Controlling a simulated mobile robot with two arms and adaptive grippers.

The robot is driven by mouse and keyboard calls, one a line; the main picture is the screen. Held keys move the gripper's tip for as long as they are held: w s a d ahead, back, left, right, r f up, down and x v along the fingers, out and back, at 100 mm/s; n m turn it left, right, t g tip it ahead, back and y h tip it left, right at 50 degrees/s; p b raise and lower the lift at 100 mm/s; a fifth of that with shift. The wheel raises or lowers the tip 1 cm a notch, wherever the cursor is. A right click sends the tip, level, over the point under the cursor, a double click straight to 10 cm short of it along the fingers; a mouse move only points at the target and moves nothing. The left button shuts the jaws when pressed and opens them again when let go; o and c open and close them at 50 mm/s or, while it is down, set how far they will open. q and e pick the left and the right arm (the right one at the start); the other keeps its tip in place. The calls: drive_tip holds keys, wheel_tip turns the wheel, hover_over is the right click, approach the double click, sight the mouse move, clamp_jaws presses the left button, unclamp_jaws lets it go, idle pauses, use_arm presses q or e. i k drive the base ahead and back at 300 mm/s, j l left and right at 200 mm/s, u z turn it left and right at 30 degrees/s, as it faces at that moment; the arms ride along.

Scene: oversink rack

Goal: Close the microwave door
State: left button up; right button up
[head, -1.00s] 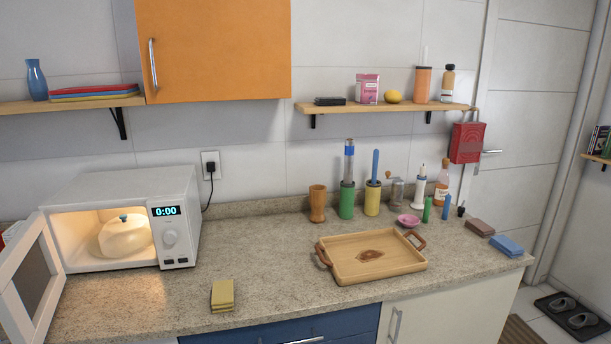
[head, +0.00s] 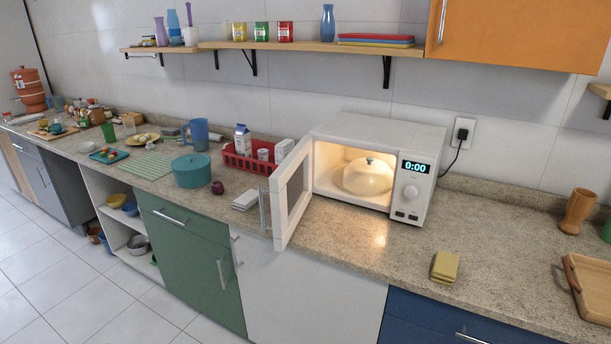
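The white microwave (head: 380,170) stands on the counter against the wall, right of centre in the head view. Its door (head: 291,192) is swung wide open on the left side, its free edge toward me and reaching over the counter's front edge. Inside, the lit cavity holds a cream domed lidded dish (head: 367,177) with a blue knob. The display reads 0:00. Neither of my grippers shows in the head view.
A red basket (head: 249,163), a white stack (head: 245,200) and a teal pot (head: 191,171) stand left of the door. Yellow sponges (head: 445,266) lie right of it. Counter in front of the microwave is clear. A wooden tray (head: 590,285) is at right.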

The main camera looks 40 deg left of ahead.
sight(290, 191)
drive_tip(key=j+u, duration=0.2)
drive_tip(key=j, duration=1)
drive_tip(key=j+u, duration=0.2)
drive_tip(key=j, duration=0.95)
drive_tip(key=i, duration=0.05)
